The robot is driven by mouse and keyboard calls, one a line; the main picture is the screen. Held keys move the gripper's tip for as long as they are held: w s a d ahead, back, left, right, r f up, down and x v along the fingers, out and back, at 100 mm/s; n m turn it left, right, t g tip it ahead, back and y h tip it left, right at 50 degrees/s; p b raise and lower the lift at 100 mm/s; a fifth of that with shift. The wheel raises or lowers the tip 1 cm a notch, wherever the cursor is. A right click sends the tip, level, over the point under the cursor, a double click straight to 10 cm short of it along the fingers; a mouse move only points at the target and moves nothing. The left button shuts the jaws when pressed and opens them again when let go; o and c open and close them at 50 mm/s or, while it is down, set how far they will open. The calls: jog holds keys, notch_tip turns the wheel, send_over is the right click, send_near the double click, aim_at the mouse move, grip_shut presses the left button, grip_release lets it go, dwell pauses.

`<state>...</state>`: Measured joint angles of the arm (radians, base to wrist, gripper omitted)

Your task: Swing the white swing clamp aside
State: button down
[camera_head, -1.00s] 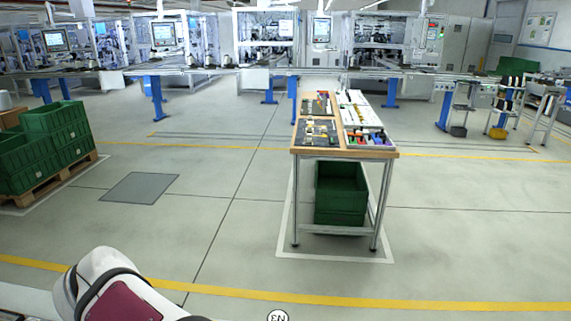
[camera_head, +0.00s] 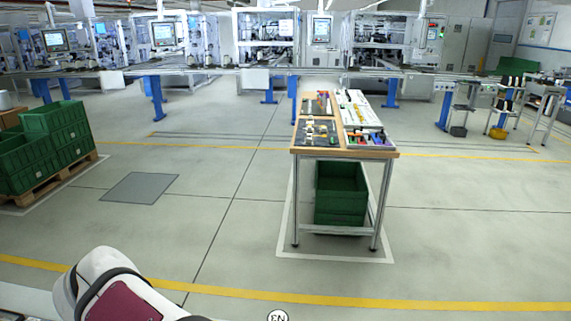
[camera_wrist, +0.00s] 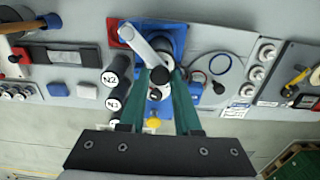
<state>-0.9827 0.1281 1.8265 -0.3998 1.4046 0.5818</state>
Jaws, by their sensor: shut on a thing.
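The white swing clamp (camera_wrist: 143,45) shows in the wrist view as a white bar lying slantwise over a blue block (camera_wrist: 174,38). Its upper left end is a rounded white boss, and its lower right end is at my fingertips. My gripper (camera_wrist: 160,75) has two green fingers that narrow towards this end and are shut on the clamp. The fingers partly cover the block and the parts below the bar. In the head view the clamp and gripper cannot be seen.
In the wrist view, black cylinders marked N2 (camera_wrist: 116,70) and N3 (camera_wrist: 112,103) stand close left of the fingers. A yellow knob (camera_wrist: 153,123) sits between the fingers.

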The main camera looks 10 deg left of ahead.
jog(key=shift+a, duration=0.1)
dwell(0.4)
jog(key=n, duration=0.1)
jog(key=s+a+n, duration=0.1)
jog(key=n, duration=0.1)
jog(key=shift+s+n, duration=1.2)
jog(key=shift+n, duration=0.85)
jog(key=shift+s+n, duration=0.9)
jog(key=shift+n, duration=0.8)
jog(key=shift+s+n, duration=0.9)
jog(key=shift+n, duration=0.85)
jog(key=shift+s, duration=0.1)
jog(key=c, duration=0.6)
grip_release()
